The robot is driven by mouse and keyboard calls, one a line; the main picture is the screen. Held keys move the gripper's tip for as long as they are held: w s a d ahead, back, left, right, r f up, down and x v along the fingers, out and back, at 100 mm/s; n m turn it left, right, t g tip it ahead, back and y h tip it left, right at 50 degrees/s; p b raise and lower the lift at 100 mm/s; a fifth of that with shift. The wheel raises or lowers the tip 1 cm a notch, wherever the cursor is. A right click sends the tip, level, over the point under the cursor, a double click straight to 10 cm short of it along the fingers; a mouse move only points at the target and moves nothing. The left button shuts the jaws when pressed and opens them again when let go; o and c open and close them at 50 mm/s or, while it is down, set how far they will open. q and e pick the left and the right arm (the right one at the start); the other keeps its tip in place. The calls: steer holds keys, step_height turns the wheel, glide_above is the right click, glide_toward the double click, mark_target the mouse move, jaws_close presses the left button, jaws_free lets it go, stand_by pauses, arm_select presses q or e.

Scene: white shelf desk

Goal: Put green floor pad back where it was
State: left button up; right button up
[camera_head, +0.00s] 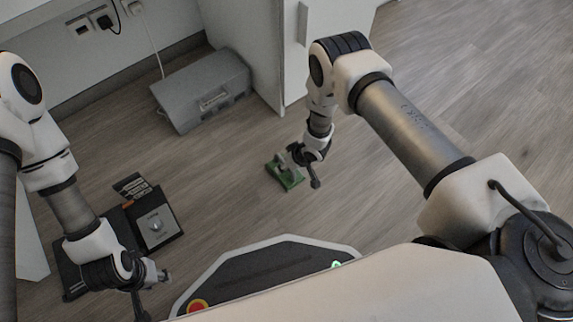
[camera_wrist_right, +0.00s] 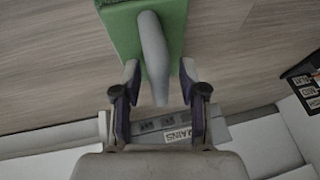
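The green floor pad (camera_head: 284,178) is a green block with a light grey handle and appears to lie on the wood floor, left of my right gripper. In the right wrist view the pad (camera_wrist_right: 113,33) is at the top, and its handle (camera_wrist_right: 152,45) points down between the fingers. My right gripper (camera_head: 306,168) is open; in the wrist view its fingertips (camera_wrist_right: 158,72) are on both sides of the handle with gaps. It partly covers the pad in the head view. My left gripper (camera_head: 155,294) is open and empty at the lower left, beside a dark case.
A dark open case (camera_head: 155,222) with a grey part lies at the left. The floor right of the desk panel is clear.

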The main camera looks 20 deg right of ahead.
steer(key=shift+r, duration=0.1)
steer(key=p+v, duration=0.7)
steer(key=v, duration=0.5)
steer(key=s+d+r+m+g+h, duration=0.1)
steer(key=s+d+r+m, duration=0.1)
steer(key=s, duration=0.9)
steer(key=s+d+r+m+g+h, duration=0.2)
steer(key=s+d+r, duration=0.2)
steer(key=s+r, duration=0.3)
steer(key=s, duration=0.5)
steer(key=shift+g+h, duration=0.3)
steer(key=shift+w, duration=0.1)
